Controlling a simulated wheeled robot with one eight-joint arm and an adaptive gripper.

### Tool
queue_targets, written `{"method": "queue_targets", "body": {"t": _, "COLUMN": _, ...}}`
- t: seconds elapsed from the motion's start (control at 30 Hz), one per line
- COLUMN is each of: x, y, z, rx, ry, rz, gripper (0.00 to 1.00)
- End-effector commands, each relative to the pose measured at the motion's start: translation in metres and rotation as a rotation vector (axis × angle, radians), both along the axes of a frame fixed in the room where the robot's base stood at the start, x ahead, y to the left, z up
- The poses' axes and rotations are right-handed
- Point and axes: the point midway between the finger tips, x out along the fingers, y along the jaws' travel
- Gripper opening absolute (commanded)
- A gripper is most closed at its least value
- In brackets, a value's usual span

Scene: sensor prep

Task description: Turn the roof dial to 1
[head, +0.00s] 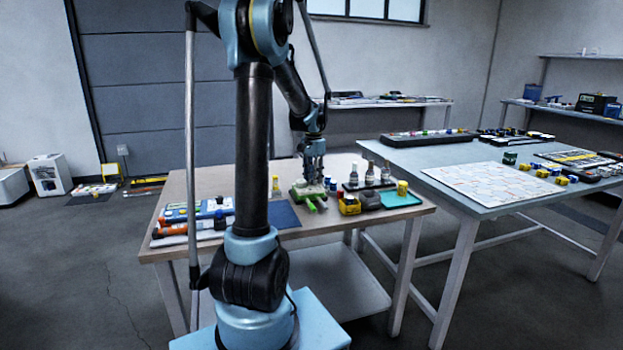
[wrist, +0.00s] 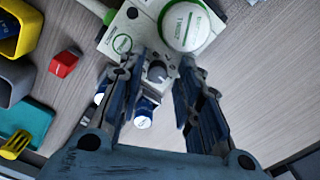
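A white and green device (head: 309,189) stands on the wooden table under my gripper (head: 314,168) in the head view. In the wrist view the white device (wrist: 130,22) lies at the top, with a large round white, green-ringed part (wrist: 187,27) and a small green-ringed disc (wrist: 122,43). A small round grey part (wrist: 157,71), perhaps the roof dial, shows between the fingers of my gripper (wrist: 161,62). The fingers are apart, with gaps beside the grey part. The dial's number and pointer cannot be read. The fingers hide part of the device.
In the wrist view a red block (wrist: 64,64), a yellow bin (wrist: 18,30) and a teal tray (wrist: 28,120) lie left. In the head view several bottles stand behind a teal tray (head: 401,198). Tools (head: 195,210) and a dark blue mat (head: 284,215) lie left of the device.

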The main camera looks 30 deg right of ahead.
Motion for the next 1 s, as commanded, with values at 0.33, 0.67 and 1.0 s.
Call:
{"method": "queue_targets", "body": {"t": 0.33, "x": -0.001, "y": 0.0, "z": 0.001, "rx": 0.0, "ry": 0.002, "rz": -0.001, "gripper": 0.38}}
{"method": "queue_targets", "body": {"t": 0.67, "x": -0.001, "y": 0.0, "z": 0.042, "rx": 0.0, "ry": 0.002, "rz": -0.001, "gripper": 0.38}}
{"method": "queue_targets", "body": {"t": 1.0, "x": 0.0, "y": 0.0, "z": 0.099, "rx": 0.0, "ry": 0.002, "rz": -0.001, "gripper": 0.38}}
